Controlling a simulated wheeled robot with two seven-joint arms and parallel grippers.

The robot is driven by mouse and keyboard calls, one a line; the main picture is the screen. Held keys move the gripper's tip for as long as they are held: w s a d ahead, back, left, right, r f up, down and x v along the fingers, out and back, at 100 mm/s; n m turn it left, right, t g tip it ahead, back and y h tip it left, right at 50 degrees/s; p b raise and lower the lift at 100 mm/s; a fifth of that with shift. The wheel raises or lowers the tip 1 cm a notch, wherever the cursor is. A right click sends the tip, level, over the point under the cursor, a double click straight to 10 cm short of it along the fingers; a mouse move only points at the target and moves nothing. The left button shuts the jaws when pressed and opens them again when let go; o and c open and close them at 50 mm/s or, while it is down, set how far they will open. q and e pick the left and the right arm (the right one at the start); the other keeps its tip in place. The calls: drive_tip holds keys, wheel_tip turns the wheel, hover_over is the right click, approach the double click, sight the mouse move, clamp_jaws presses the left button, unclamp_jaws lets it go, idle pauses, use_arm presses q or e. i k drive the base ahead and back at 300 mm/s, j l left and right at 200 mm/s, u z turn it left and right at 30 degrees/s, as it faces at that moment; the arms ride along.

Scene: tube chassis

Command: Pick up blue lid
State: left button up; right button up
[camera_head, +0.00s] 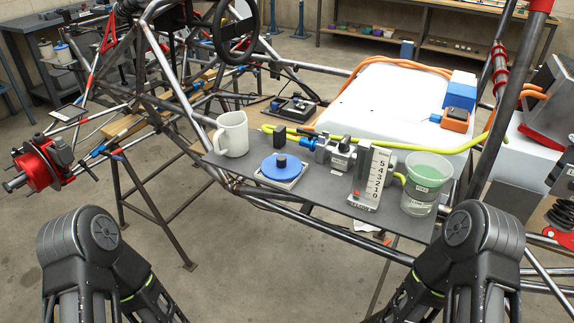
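The blue lid (286,169) is a round blue disc with a dark knob on top. It rests on a light square base on the dark grey shelf (222,169), between the white mug and the grey valve fittings. My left arm comes in at the lower left and my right arm at the lower right, both below and in front of the shelf. Neither gripper's fingertips show in the head view. Both arms are apart from the lid.
A white mug (231,134) stands left of the lid. Metal fittings (338,155), a numbered gauge block (369,177) and a clear cup with green contents (425,184) stand to the right. A yellow-green hose (440,151) runs behind. Chassis tubes surround the shelf.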

sight(277, 167)
drive_tip(key=k+z, duration=0.15)
drive_tip(key=z, duration=0.2)
drive_tip(key=k+z, duration=0.1)
drive_tip(key=z, duration=0.25)
drive_tip(key=k+z, duration=0.15)
drive_tip(key=z, duration=0.2)
